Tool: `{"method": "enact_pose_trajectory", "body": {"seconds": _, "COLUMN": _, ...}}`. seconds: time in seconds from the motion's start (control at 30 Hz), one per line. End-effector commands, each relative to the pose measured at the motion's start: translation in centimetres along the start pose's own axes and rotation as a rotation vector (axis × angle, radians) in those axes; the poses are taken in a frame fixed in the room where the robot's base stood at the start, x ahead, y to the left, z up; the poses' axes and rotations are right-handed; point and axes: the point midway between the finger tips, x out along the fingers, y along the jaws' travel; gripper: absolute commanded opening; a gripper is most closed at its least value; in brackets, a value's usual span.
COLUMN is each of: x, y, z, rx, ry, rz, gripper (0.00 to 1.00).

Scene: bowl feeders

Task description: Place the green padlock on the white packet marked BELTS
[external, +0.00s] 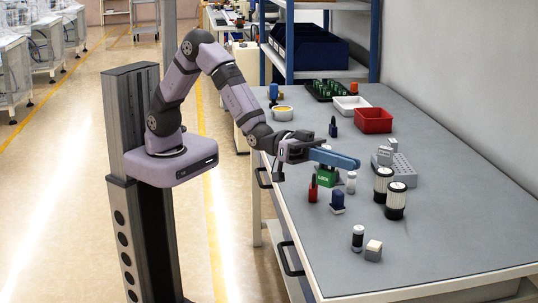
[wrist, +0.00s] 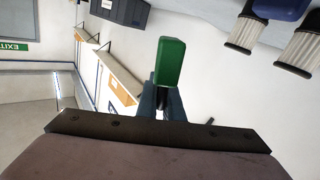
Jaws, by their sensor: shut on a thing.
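The green padlock (external: 326,176) shows its lettered green body just below my gripper (external: 322,157) in the external view. In the wrist view the green padlock (wrist: 170,62) is held at the ends of the dark blue fingers of my gripper (wrist: 163,98). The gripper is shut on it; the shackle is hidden. I cannot tell surely whether its bottom is clear of the table. A small pale packet with dark marks (external: 385,155) stands to the right, by the grey block with holes; its lettering is too small to read surely. The padlock is apart from it.
The grey block with holes (external: 403,170) and two ribbed cylinders (external: 396,201) stand right. A red bottle (external: 313,188), a blue stamp-like item (external: 337,202) and a white bottle (external: 351,182) stand close to the padlock. A red bin (external: 373,120) is behind.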

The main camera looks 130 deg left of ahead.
Motion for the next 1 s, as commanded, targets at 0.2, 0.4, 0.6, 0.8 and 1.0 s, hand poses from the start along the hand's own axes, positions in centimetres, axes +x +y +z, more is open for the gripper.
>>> {"method": "enact_pose_trajectory", "body": {"seconds": 0.2, "x": -3.5, "y": -7.9, "z": -1.8, "rx": 0.035, "ry": 0.029, "rz": -0.239, "gripper": 0.0}}
{"method": "enact_pose_trajectory", "body": {"seconds": 0.4, "x": -9.2, "y": -15.8, "z": -2.9, "rx": 0.072, "ry": 0.061, "rz": -0.508, "gripper": 0.0}}
{"method": "enact_pose_trajectory", "body": {"seconds": 0.6, "x": -16.5, "y": -22.1, "z": -4.5, "rx": 0.104, "ry": 0.083, "rz": -0.773, "gripper": 0.0}}
{"method": "enact_pose_trajectory", "body": {"seconds": 0.8, "x": -24.2, "y": -26.3, "z": -6.5, "rx": 0.128, "ry": 0.098, "rz": -1.007, "gripper": 0.0}}
{"method": "enact_pose_trajectory", "body": {"seconds": 1.0, "x": -30.0, "y": -28.3, "z": -8.2, "rx": 0.141, "ry": 0.105, "rz": -1.166, "gripper": 0.0}}
